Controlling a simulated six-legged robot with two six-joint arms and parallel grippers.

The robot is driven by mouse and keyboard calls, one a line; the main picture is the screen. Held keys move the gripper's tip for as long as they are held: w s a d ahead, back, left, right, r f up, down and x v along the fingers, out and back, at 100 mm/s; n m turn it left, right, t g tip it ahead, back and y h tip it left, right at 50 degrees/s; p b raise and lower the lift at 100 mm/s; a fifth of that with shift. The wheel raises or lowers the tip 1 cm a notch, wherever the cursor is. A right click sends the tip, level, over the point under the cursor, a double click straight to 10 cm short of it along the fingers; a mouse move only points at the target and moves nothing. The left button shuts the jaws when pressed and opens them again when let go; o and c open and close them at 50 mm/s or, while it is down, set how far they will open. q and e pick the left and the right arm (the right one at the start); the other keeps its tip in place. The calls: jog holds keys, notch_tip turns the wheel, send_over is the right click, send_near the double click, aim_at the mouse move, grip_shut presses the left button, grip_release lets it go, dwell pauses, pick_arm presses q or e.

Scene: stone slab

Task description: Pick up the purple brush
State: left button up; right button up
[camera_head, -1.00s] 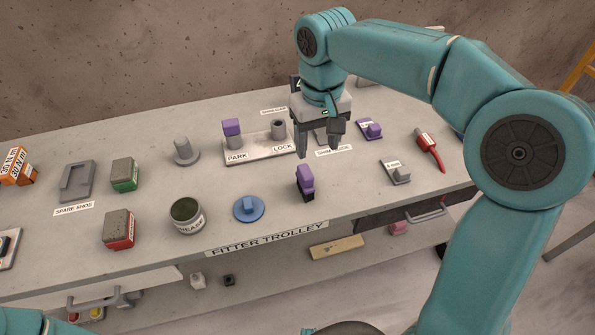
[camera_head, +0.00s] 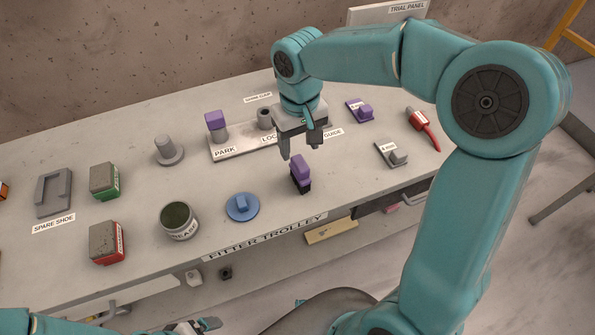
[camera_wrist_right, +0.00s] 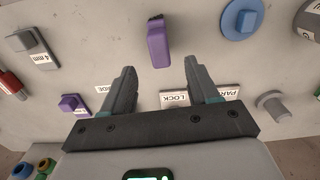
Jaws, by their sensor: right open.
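The purple brush (camera_head: 301,170) stands on the grey trolley top near its front edge, purple above and black at its foot. My right gripper (camera_head: 299,151) is open and empty, just behind and above the brush. In the right wrist view the brush (camera_wrist_right: 158,42) lies beyond the fingertips of the open right gripper (camera_wrist_right: 161,79), roughly centred between them and apart from both. My left gripper (camera_head: 198,325) shows only partly at the bottom edge, low in front of the trolley; its jaw opening is unclear.
A blue round knob (camera_head: 242,207) and a grease tin (camera_head: 179,222) stand left of the brush. The PARK/LOCK plate (camera_head: 240,148) with a purple-topped post is behind. A grey 4 mm block (camera_head: 391,153) and red-handled tool (camera_head: 424,127) lie to the right.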

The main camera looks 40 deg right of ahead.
aim_at(301, 162)
jog(key=shift+s+d+f, duration=0.1)
jog(key=shift+s+f, duration=0.05)
jog(key=shift+f, duration=0.45)
jog(key=shift+s+d+f, duration=0.1)
jog(key=shift+s+f, duration=0.05)
jog(key=shift+f, duration=0.4)
jog(key=f, duration=0.4)
jog(key=shift+w+a, duration=0.15)
jog(key=shift+a, duration=0.1)
jog(key=shift+d+f, duration=0.1)
jog(key=shift+f, duration=0.3)
jog(key=shift+c, duration=0.3)
jog(key=c, duration=1)
